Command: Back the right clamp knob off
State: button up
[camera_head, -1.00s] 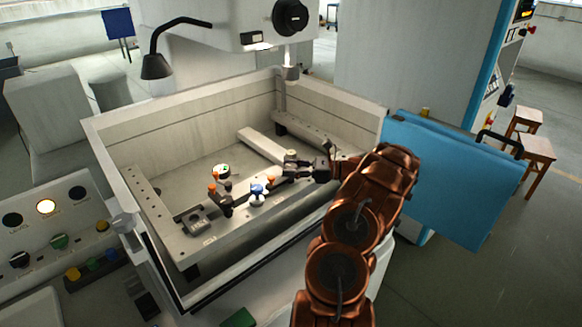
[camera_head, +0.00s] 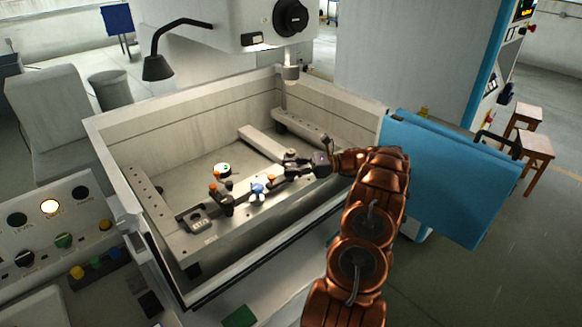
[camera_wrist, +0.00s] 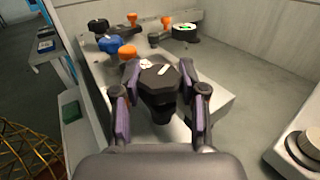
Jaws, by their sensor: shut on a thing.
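The right clamp knob (camera_wrist: 158,78) is dark and many-sided with a white mark on top. In the wrist view it sits between the two fingers of my gripper (camera_wrist: 160,96), which is shut on it. In the head view my gripper (camera_head: 296,168) reaches in from the right to the right end of the work rail, and it hides much of the knob. An orange knob (camera_wrist: 128,51) stands just beyond the held knob, beside a blue part (camera_wrist: 110,44). The blue part also shows in the head view (camera_head: 257,188).
The tank wall (camera_head: 180,112) surrounds the rail. A lamp (camera_head: 158,67) and the machine head (camera_head: 262,25) hang above. The blue door (camera_head: 450,170) is at right.

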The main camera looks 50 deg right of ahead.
aim_at(291, 165)
dwell(0.4)
jog(key=o, duration=1.2)
jog(key=shift+c, duration=0.2)
jog(key=shift+r, duration=0.15)
notch_tip(291, 165, up, 10)
jog(key=shift+f, duration=0.1)
